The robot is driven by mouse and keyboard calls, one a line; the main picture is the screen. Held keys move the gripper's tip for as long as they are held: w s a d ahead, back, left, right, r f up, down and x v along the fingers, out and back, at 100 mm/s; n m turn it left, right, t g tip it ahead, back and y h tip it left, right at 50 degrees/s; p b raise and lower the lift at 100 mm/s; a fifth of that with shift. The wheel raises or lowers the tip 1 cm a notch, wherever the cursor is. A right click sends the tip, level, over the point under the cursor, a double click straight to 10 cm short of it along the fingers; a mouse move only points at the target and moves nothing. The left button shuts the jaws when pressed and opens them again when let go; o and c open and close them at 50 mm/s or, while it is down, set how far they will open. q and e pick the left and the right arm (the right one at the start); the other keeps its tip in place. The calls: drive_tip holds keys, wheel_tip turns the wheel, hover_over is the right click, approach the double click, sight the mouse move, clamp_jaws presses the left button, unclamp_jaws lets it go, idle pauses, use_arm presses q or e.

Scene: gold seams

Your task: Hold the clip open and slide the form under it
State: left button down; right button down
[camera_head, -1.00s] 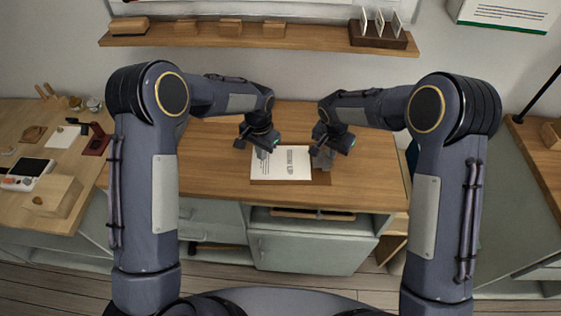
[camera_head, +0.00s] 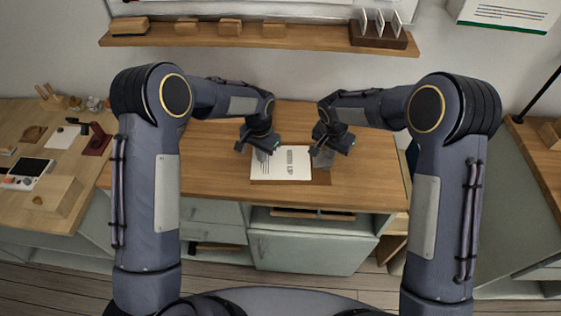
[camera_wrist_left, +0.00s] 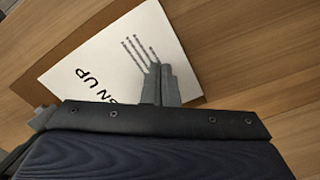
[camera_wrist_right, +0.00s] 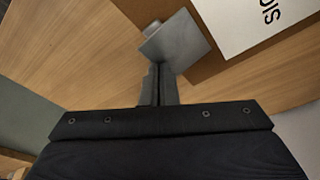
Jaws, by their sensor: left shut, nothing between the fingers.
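The form (camera_head: 295,173) is a white sheet printed "SIGN UP", lying on a brown clipboard (camera_head: 322,178). It also shows in the left wrist view (camera_wrist_left: 105,60) and the right wrist view (camera_wrist_right: 245,20). The clip (camera_wrist_right: 176,42) is a grey plate at the board's right end; a narrow strip of board shows between it and the form. My right gripper (camera_wrist_right: 157,72) has its fingers together at the clip and appears shut on it; the contact is partly hidden. My left gripper (camera_wrist_left: 160,75) is shut and empty, its fingertips over the form near its left edge.
The wooden desk (camera_head: 225,180) is clear around the clipboard. A shelf (camera_head: 300,37) with wooden blocks and a card holder (camera_head: 378,38) runs along the wall behind. A side table (camera_head: 25,210) on the left holds small items and a wooden block.

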use_arm(q)
drive_tip(key=shift+f, duration=0.2)
drive_tip(key=shift+w+d, duration=0.1)
drive_tip(key=shift+d, duration=1.25)
idle(0.8)
drive_tip(key=shift+r, duration=0.6)
drive_tip(key=shift+f, duration=0.6)
idle(1.9)
drive_tip(key=shift+a, duration=0.2)
idle(0.5)
drive_tip(key=shift+s+a, duration=0.2)
drive_tip(key=shift+a, duration=2.4)
